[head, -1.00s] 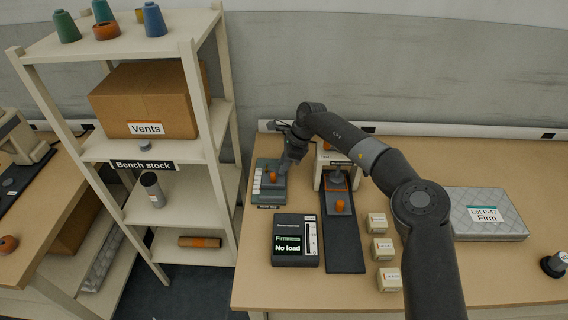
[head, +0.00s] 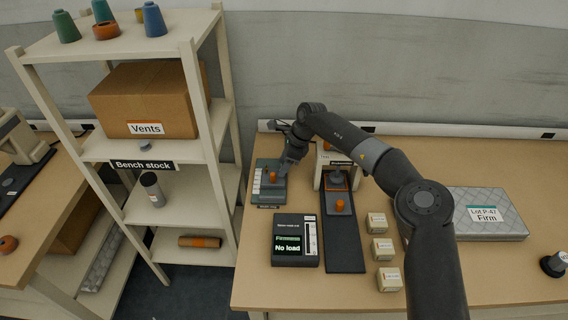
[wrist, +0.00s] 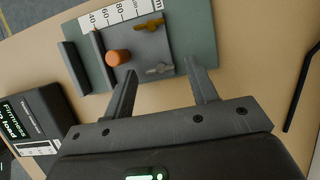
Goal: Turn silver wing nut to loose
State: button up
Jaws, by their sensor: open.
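The silver wing nut (wrist: 159,70) lies on the grey slide of the green gauge plate (wrist: 203,40) in the wrist view. Its wings run roughly across the picture. A brass wing nut (wrist: 150,23) sits beyond it, and an orange knob (wrist: 118,57) is to its left. My gripper (wrist: 162,73) is open, and the silver nut appears between its fingertips in that view; I cannot tell the height gap. In the head view, my gripper (head: 284,170) is over the right side of the gauge plate (head: 268,197), and the nuts are too small or hidden there.
A dark readout box (head: 295,252) showing "No load" stands in front of the gauge. To its right is a black track (head: 344,246) with an orange knob. Several small boxes (head: 382,249) and a grey pad (head: 490,205) lie further right. A shelf (head: 190,215) stands left.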

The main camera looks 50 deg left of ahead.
jog(key=v, duration=1)
jog(key=shift+r, duration=0.3)
jog(key=shift+w+d, duration=0.1)
